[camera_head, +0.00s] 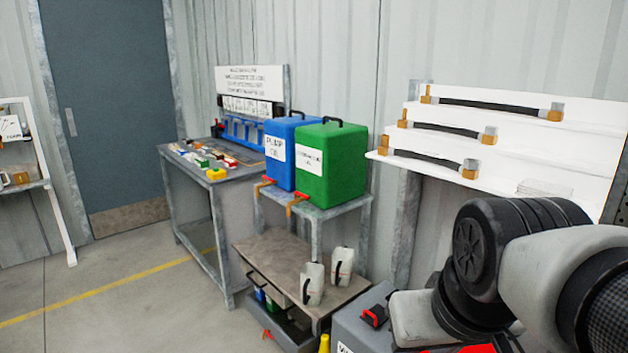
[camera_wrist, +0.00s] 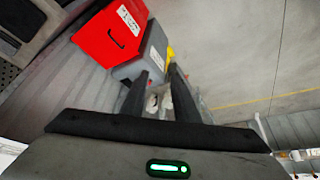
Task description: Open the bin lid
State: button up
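A grey bin (camera_head: 352,332) with a red and black handle on top stands at the bottom of the head view, partly cut off by the frame edge and my arm. Its top looks closed. In the wrist view a red bin top (camera_wrist: 95,42) with a black handle and white label shows at upper left, closed. A grey bin (camera_wrist: 148,58) with a white label is beside it. My gripper (camera_wrist: 159,72) is open, its two dark fingers apart with nothing seen held, apart from the bins as far as shown. The gripper is hidden in the head view.
A yellow object (camera_head: 324,344) stands beside the grey bin. A low bench (camera_head: 275,258) holds two white jugs (camera_head: 313,284). Blue (camera_head: 280,155) and green (camera_head: 330,165) oil tanks stand on a stand behind. White shelves (camera_head: 500,115) hold hoses. Floor at left is clear.

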notch_tip(320, 180, up, 19)
jog(key=s+p, duration=0.1)
jog(key=p, duration=1.9)
jog(key=w+d+f+n+g+h+b, duration=0.1)
jog(key=w+d+f+n+b, duration=0.1)
jog(key=w+d+f+b, duration=0.45)
jog(key=w+d+f+n+g+b, duration=0.1)
jog(key=w+d+f+n+b, duration=0.15)
jog(key=w+f, duration=0.65)
jog(key=w+d+f+n+g+h+b, duration=0.1)
jog(key=w+d+f+b, duration=0.4)
jog(key=f, duration=0.5)
jog(key=w+d+f+b, duration=0.1)
jog(key=d+f+b, duration=0.1)
jog(key=f, duration=0.8)
jog(key=w+d+f+n+b, duration=0.1)
jog(key=d+f+b, duration=0.2)
jog(key=f, duration=0.8)
jog(key=w+d+f+n+g+b, duration=0.1)
jog(key=w+d+f+b, duration=0.1)
jog(key=f, duration=0.9)
jog(key=shift+d+f+y+b, duration=0.2)
jog(key=shift+d+y+b, duration=0.05)
jog(key=shift+y+b, duration=0.15)
grip_shut()
